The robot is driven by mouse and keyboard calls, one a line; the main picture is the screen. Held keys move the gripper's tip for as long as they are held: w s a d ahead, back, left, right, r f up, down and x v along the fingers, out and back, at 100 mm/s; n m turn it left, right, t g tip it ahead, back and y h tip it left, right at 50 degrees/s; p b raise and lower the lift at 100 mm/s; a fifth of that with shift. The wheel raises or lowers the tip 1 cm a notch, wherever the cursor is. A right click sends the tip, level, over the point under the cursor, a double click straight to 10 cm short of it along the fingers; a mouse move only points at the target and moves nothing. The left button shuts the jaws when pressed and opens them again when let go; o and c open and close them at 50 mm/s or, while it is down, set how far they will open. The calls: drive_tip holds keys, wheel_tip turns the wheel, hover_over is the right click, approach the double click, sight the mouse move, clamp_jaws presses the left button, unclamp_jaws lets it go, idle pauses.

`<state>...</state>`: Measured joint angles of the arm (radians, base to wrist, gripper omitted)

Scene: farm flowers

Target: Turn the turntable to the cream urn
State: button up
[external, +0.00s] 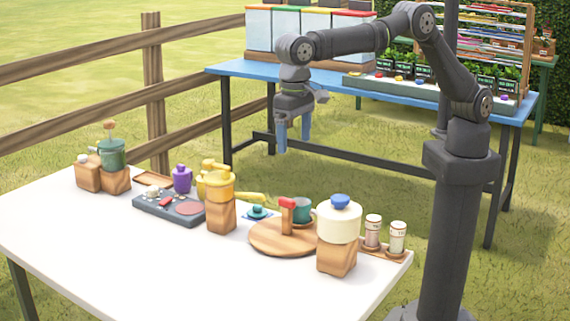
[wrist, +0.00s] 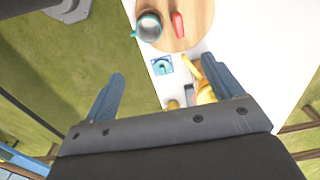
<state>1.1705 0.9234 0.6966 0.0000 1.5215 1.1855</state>
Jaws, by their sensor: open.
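The turntable (external: 268,246) is a round wooden disc on the white table, with an upright red-topped handle (external: 287,212) and a teal cup (external: 301,209) on it. In the wrist view, part of the turntable (wrist: 182,42) shows at the top, with the cup (wrist: 149,27) and red handle (wrist: 178,23). The cream urn (external: 338,222) has a blue knob and stands on a wooden block at the turntable's right; I cannot make it out in the wrist view. My gripper (external: 292,143) is open and empty, pointing down, well above and apart from the turntable.
A yellow urn (external: 216,185) on a block stands left of the turntable, and a green urn (external: 111,153) is at the far left. A grey tray (external: 185,220) and purple bottle (external: 182,179) lie between. Two jars (external: 397,238) stand at right. A blue table (external: 430,95) is behind.

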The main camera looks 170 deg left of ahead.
drive_tip(key=c, duration=0.9)
drive_tip(key=g+h, duration=0.3)
approach(287, 199)
drive_tip(key=x, duration=0.8)
drive_tip(key=shift+s+f, duration=0.15)
drive_tip(key=shift+f, duration=0.15)
drive_tip(key=shift+c, duration=0.2)
clamp_jaws()
